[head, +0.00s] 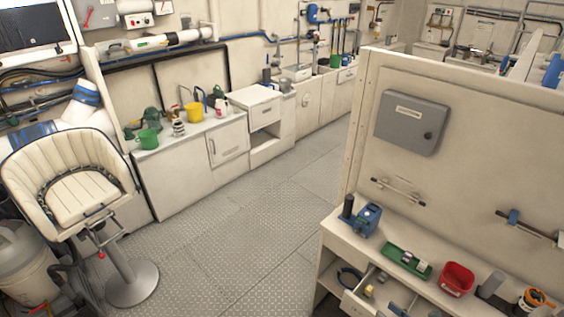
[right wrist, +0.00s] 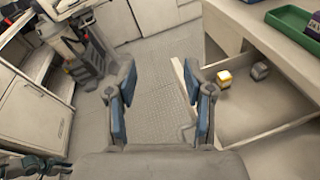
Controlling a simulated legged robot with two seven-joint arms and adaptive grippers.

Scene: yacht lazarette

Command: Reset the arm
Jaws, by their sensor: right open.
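My right gripper (right wrist: 160,92) shows in the right wrist view, its two blue-padded fingers spread apart with nothing between them. Patterned metal floor shows behind the gap. An open drawer (right wrist: 272,128) lies just right of the right finger. Inside it sit a small yellow-and-white block (right wrist: 224,79) and a dark grey block (right wrist: 260,71), both apart from the fingers. In the head view the drawer (head: 357,304) is pulled out under the workbench at the lower right. I cannot make out either gripper clearly there.
The workbench carries a blue device (head: 367,219), a green tray (head: 407,261), a red bin (head: 456,279) and an orange-rimmed cup (head: 535,301). A grey cabinet (head: 411,122) hangs above. A white padded seat (head: 82,197) stands at left. The metal floor (head: 235,238) between is clear.

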